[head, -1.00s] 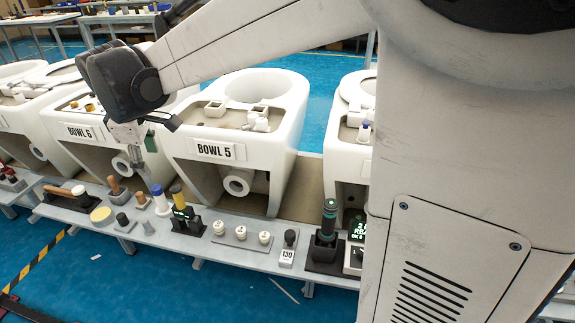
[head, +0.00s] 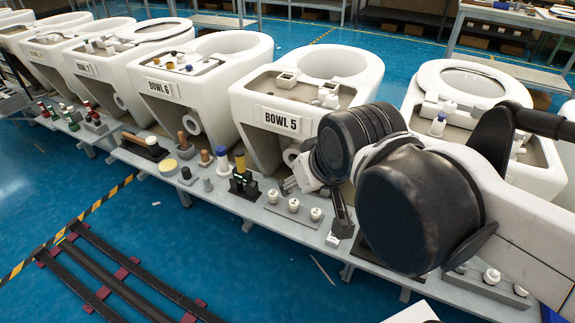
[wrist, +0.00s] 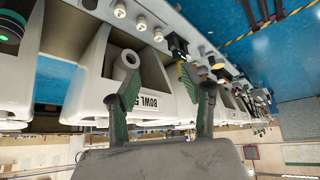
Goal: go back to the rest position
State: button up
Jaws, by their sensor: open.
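My gripper (head: 340,212) hangs in front of the bowl labelled BOWL 5 (head: 283,121), over the narrow tool shelf, and is partly hidden by my dark wrist joints in the head view. In the wrist view my gripper (wrist: 163,88) has its two dark green fingers spread wide with nothing between them. The wrist view is upside down and shows BOWL 5 (wrist: 150,98) behind the fingers, with its paper roll (wrist: 126,60).
The tool shelf (head: 262,216) runs along the bowls with brushes, bottles and white knobs (head: 294,205). BOWL 6 (head: 172,90) stands to the left and another bowl with a seat (head: 470,77) to the right. A floor rail (head: 110,270) lies at the lower left. Blue floor is open in front.

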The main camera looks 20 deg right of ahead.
jog(key=shift+s+d+f+m, duration=0.15)
jog(key=shift+s+f+m, duration=0.2)
jog(key=shift+s, duration=0.2)
notch_tip(320, 180, up, 9)
jog(key=p, duration=0.8)
jog(key=shift+f+p, duration=0.15)
jog(key=shift+p, duration=0.25)
jog(key=shift+o, duration=0.4)
